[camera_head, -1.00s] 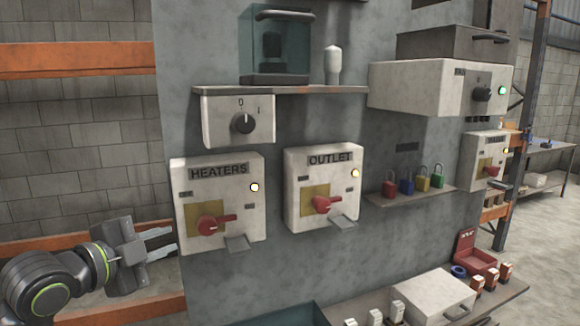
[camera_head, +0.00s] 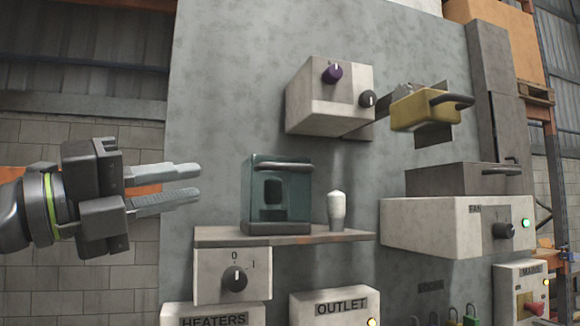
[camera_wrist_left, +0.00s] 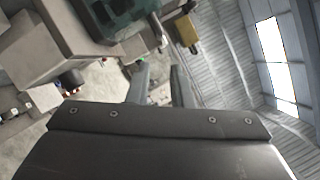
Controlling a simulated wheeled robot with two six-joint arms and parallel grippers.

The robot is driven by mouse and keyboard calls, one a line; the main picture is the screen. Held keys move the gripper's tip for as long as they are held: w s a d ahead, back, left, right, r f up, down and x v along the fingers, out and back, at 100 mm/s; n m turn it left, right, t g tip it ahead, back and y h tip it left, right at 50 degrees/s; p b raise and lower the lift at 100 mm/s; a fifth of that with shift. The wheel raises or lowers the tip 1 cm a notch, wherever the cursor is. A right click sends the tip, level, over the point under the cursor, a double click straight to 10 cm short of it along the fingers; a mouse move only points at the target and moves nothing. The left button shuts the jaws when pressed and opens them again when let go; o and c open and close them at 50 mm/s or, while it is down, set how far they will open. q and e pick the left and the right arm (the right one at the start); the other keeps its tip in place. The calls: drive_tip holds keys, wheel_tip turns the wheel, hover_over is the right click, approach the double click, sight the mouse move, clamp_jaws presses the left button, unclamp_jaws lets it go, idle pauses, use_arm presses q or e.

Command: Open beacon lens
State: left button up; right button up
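The beacon lens (camera_head: 296,200) is a teal see-through box cover with a dark bar handle (camera_head: 284,166) near its top front. It stands upright on a dark base on a small shelf, with a dark object visible inside. It also shows at the top of the left wrist view (camera_wrist_left: 112,14). My left gripper (camera_head: 199,181) is to the left of the lens, at about its height in the picture, with a gap between them. Its two fingers are apart with nothing between them, as the left wrist view (camera_wrist_left: 160,75) also shows. My right gripper is not in view.
A white bulb (camera_head: 336,210) stands on the shelf (camera_head: 220,237), right of the lens. A knob box (camera_head: 232,277) hangs under the shelf. Above right are a white box (camera_head: 311,98) with two knobs and a yellow handled block (camera_head: 412,112). Bare wall lies above the lens.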

sight(280, 169)
use_arm(q)
drive_tip(key=p+x, duration=0.6)
drive_tip(key=x, duration=1)
drive_tip(key=shift+w+d+p, duration=0.15)
drive_tip(key=shift+d+p, duration=0.05)
drive_tip(key=shift+p, duration=0.15)
drive_tip(key=shift+w+d, duration=0.1)
clamp_jaws()
